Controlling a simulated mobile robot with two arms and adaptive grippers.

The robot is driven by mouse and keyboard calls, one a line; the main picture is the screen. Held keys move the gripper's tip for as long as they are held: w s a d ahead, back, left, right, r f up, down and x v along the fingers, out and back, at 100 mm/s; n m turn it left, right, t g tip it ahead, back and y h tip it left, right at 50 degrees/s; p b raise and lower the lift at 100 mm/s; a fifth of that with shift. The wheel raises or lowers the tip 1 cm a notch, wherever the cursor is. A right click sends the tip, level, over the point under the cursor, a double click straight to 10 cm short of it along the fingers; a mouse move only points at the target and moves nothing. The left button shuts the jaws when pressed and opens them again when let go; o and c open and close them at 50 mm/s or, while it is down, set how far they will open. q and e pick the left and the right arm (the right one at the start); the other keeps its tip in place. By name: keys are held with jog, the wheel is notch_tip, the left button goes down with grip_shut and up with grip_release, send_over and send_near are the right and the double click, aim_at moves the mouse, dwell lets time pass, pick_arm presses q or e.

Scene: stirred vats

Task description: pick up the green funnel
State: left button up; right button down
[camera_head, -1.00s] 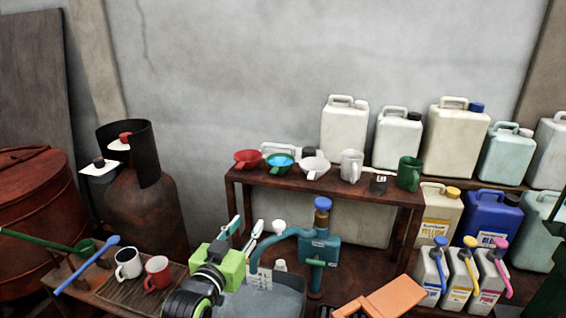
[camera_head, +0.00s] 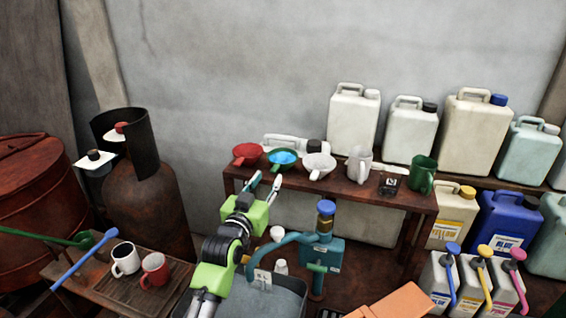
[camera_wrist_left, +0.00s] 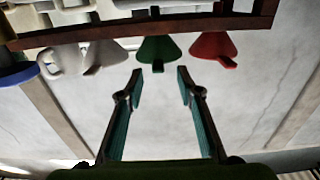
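The green funnel (camera_head: 282,159) stands on the back rack, between a red funnel (camera_head: 247,153) and a white funnel (camera_head: 319,165). Its inside looks blue in the head view. My left gripper (camera_head: 265,181) is open and empty, in front of the rack just below the green funnel. In the left wrist view the green funnel (camera_wrist_left: 158,50) shows ahead of the two parted fingertips (camera_wrist_left: 160,73), roughly centred between them and apart from them. There the red funnel (camera_wrist_left: 213,48) is to its right and the white funnel (camera_wrist_left: 104,55) to its left. My right gripper is not in view.
The wooden rack (camera_head: 345,191) also holds a white mug (camera_head: 359,164), a dark block (camera_head: 389,184) and a green mug (camera_head: 422,174). A white canister (camera_head: 288,143) lies close behind the funnels. A blue-topped tap (camera_head: 325,208) stands right of my left arm.

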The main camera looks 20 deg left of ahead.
aim_at(274, 169)
pick_arm(q)
jog(key=shift+w+d+r+p, duration=0.15)
jog(key=shift+w+p, duration=0.25)
jog(key=shift+w, duration=0.25)
jog(key=w, duration=0.1)
jog(key=w+p, duration=0.1)
jog(key=w, duration=0.2)
jog(key=shift+w+d+f+p, duration=0.1)
jog(key=shift+d+f+p, duration=0.05)
jog(key=shift+f+p, duration=0.15)
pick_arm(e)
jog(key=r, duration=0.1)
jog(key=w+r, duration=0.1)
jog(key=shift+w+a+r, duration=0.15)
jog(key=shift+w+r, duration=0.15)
pick_arm(q)
grip_shut()
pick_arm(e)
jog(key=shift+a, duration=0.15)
